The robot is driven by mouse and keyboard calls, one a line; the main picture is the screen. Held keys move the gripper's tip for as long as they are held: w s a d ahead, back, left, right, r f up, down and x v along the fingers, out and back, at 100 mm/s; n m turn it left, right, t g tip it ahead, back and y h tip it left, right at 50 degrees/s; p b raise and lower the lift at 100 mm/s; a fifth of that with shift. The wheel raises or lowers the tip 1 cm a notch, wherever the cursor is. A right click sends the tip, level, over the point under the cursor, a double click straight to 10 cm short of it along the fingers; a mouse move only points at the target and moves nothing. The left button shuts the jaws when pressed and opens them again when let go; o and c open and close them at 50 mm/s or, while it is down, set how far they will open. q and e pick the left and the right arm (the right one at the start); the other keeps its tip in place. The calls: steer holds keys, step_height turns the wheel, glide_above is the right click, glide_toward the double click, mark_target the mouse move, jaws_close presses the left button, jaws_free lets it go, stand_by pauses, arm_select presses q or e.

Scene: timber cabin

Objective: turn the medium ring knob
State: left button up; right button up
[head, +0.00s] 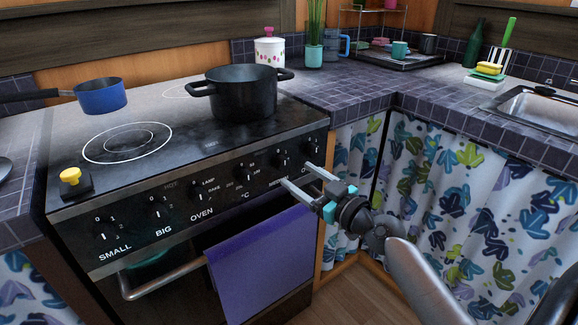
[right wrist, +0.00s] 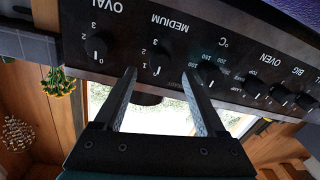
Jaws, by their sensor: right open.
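The medium ring knob (head: 281,160) is a black dial on the dark front panel of the stove, above the word MEDIUM. It also shows in the right wrist view (right wrist: 161,54), upside down, with its number marks beside it. My right gripper (head: 298,175) is open and empty, pointing at the panel just in front of this knob. In the right wrist view its two fingers (right wrist: 158,76) stand to either side of the knob's line, their tips short of it, and I see no contact. My left gripper is not in view.
The oval knob (right wrist: 97,47) and the °C knob (right wrist: 207,74) flank the medium knob closely. A purple towel (head: 258,262) hangs on the oven handle (head: 165,281) below. A black pot (head: 243,95) and a blue pan (head: 101,97) stand on the hob.

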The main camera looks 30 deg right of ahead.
mark_target(285, 166)
steer(key=shift+w+a, duration=0.15)
steer(key=shift+w, duration=1.05)
steer(key=shift+w+a, duration=0.15)
steer(key=shift+w, duration=1)
jaws_close()
